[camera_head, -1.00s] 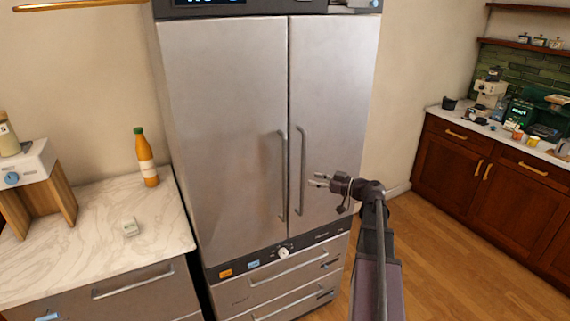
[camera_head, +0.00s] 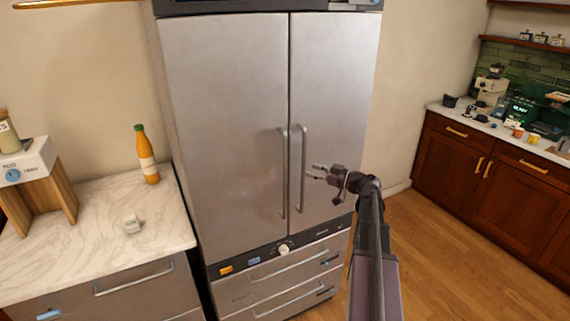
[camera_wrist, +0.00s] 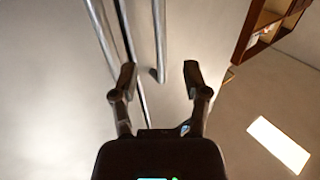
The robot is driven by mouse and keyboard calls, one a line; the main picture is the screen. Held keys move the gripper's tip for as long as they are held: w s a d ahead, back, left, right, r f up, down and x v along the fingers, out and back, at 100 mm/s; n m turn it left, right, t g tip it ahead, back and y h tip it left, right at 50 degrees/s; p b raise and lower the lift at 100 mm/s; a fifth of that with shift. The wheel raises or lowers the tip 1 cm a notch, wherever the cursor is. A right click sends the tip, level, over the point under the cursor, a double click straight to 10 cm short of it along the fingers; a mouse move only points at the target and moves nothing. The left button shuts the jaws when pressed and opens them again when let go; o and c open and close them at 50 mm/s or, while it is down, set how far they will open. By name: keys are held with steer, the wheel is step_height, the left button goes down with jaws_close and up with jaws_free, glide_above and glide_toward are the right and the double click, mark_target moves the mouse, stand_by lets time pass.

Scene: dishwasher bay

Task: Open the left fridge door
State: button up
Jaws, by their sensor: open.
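The steel fridge has a left door (camera_head: 225,130) and a right door (camera_head: 338,110), both shut with a narrow seam between them. The left door's vertical bar handle (camera_head: 283,175) is beside the seam, and the right door's handle (camera_head: 303,165) is just across it. My gripper (camera_head: 312,171) is open and empty, in front of the right door next to the right handle. In the wrist view, the fingers (camera_wrist: 158,78) are spread. The left handle (camera_wrist: 107,35) lies left of the seam, and the right handle (camera_wrist: 160,40) lines up between the fingers; contact cannot be told.
Fridge drawers (camera_head: 285,285) are below the doors. Wooden floor (camera_head: 440,270) is free at right, before brown cabinets (camera_head: 450,165).

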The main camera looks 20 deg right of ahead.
steer(key=x, duration=1.1)
jaws_close()
